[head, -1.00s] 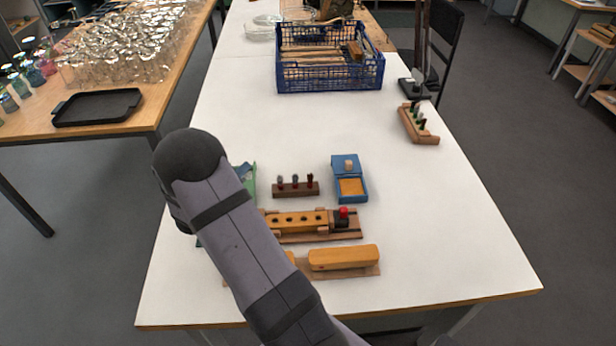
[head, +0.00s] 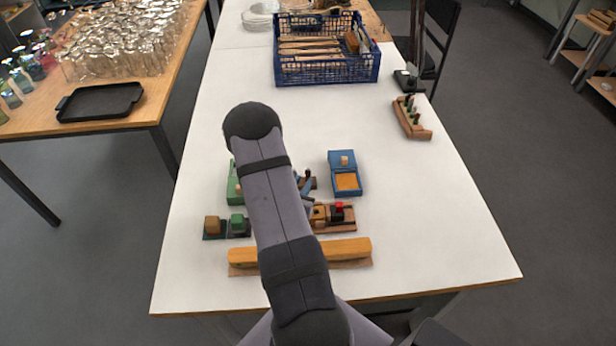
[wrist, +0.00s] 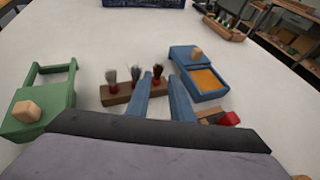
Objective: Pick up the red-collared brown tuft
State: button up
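A brown wooden rack (wrist: 118,95) holds three upright tufts. The tuft at its right end (wrist: 158,73) has dark brown bristles and a red collar. The left tuft (wrist: 111,76) and the middle tuft (wrist: 135,72) have greyer bristles. My gripper (wrist: 161,77) is open, its two blue fingers pointing toward the rack. In the wrist view the brown tuft shows between the fingertips; I cannot tell whether either finger touches it. In the head view my gripper (head: 306,186) is at the rack, and my arm hides most of the rack.
A blue box with an orange pad (head: 345,180) stands right of the rack. A green holder (wrist: 40,110) stands left. A yellow-brown bar (head: 345,248) and a block with a red knob (head: 337,212) lie nearer. A second tuft rack (head: 412,122) and blue crate (head: 327,70) stand farther back.

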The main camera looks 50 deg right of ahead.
aim_at(308, 174)
jog(key=p+x, duration=0.2)
jog(key=x, duration=0.3)
jog(key=shift+w+d+f, duration=0.1)
jog(key=shift+d, duration=0.15)
jog(key=shift+w+d+f, duration=0.2)
jog(key=shift+d+f, duration=0.05)
jog(key=shift+d, duration=0.2)
jog(key=shift+p+x, duration=1.4)
jog(key=shift+x, duration=1.25)
jog(key=shift+w+a, duration=0.1)
jog(key=shift+w, duration=0.05)
jog(key=shift+c, duration=0.4)
grip_shut()
